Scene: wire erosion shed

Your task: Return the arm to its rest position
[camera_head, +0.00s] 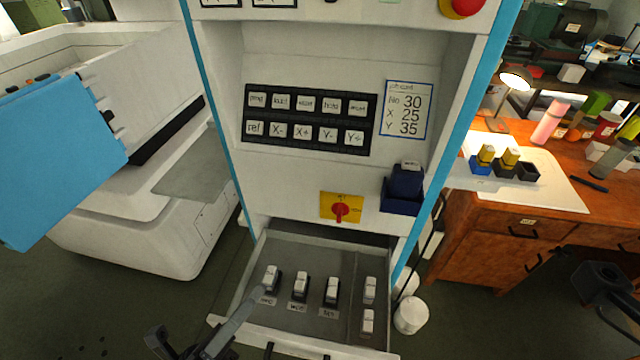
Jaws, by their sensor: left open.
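My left gripper (207,322) shows at the bottom edge, left of centre, in the head view. Its jaws are open, with nothing seen between them. One grey finger reaches up in front of the left front corner of an open drawer (345,258); I cannot tell whether it touches the drawer. A dark part of what looks like my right gripper (605,285) shows at the right edge, cut off by the frame, and its jaws cannot be made out.
The drawer holds several small white-topped blocks (332,290) and juts from a white machine panel with a keypad (308,120) and red switch (341,209). A wooden desk (490,235) with a lamp (515,79) stands right. A blue door (60,155) juts in left.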

